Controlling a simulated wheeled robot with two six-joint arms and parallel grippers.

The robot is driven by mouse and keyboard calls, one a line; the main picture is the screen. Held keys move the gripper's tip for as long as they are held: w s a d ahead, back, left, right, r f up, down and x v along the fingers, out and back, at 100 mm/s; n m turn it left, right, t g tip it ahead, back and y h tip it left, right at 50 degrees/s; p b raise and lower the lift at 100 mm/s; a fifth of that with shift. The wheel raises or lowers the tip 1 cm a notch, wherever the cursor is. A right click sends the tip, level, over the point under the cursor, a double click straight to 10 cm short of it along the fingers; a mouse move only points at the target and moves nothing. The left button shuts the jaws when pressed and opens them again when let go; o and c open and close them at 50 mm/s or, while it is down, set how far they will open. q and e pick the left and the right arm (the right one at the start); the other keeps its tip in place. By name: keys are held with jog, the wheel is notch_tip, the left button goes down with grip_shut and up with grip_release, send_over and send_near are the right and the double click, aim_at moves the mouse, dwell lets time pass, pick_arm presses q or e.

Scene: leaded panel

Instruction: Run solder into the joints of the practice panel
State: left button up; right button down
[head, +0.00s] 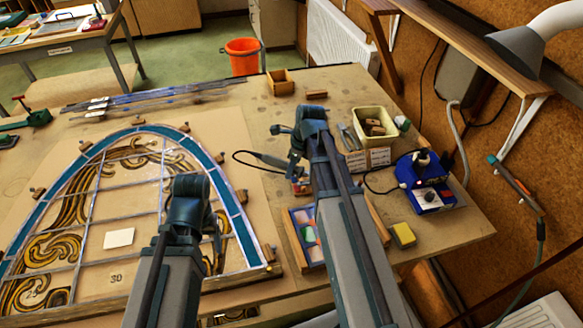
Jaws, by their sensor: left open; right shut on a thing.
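The practice panel (128,222) lies flat on the bench at left, an arched leaded panel with a blue-green border and gold scrollwork. Small wooden blocks sit around its edge. My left gripper (216,245) is over the panel's right part, largely hidden behind its own wrist; it is open. My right gripper (292,172) is beyond the panel's right edge, shut on what looks like the soldering iron (268,159), with a dark cable looping at its left end. Its tip is hard to make out. The blue soldering station (428,182) stands at the bench's right. I cannot pick out the solder.
A cream bin (372,122) and a yellow sponge (403,235) are on the right of the bench. A divided tray (308,236) lies between my arms. Lead strips (150,99) lie along the back. A paper square (118,238) rests on the panel. A lamp hood (515,45) hangs upper right.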

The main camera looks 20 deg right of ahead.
jog(key=shift+s+d+b+x, duration=0.1)
jog(key=shift+b+x, duration=0.45)
jog(key=shift+x, duration=0.1)
jog(key=shift+s+d+b+x, duration=0.1)
jog(key=shift+b+x, duration=0.4)
jog(key=shift+x, duration=0.15)
jog(key=shift+s+d+b+x, duration=0.1)
jog(key=shift+d+b+x, duration=0.05)
jog(key=shift+b+x, duration=0.45)
jog(key=shift+f+b, duration=0.5)
jog(key=shift+f, duration=0.15)
dwell(0.7)
jog(key=shift+r, duration=0.1)
dwell(1.3)
jog(key=shift+r+p, duration=0.55)
jog(key=shift+p, duration=0.1)
jog(key=shift+r, duration=0.1)
jog(key=p+v, duration=0.4)
jog(key=p, duration=0.1)
jog(key=shift+w+a+r, duration=0.25)
jog(key=shift+a+r, duration=0.05)
jog(key=shift+r, duration=0.1)
jog(key=shift+f, duration=0.1)
dwell(0.5)
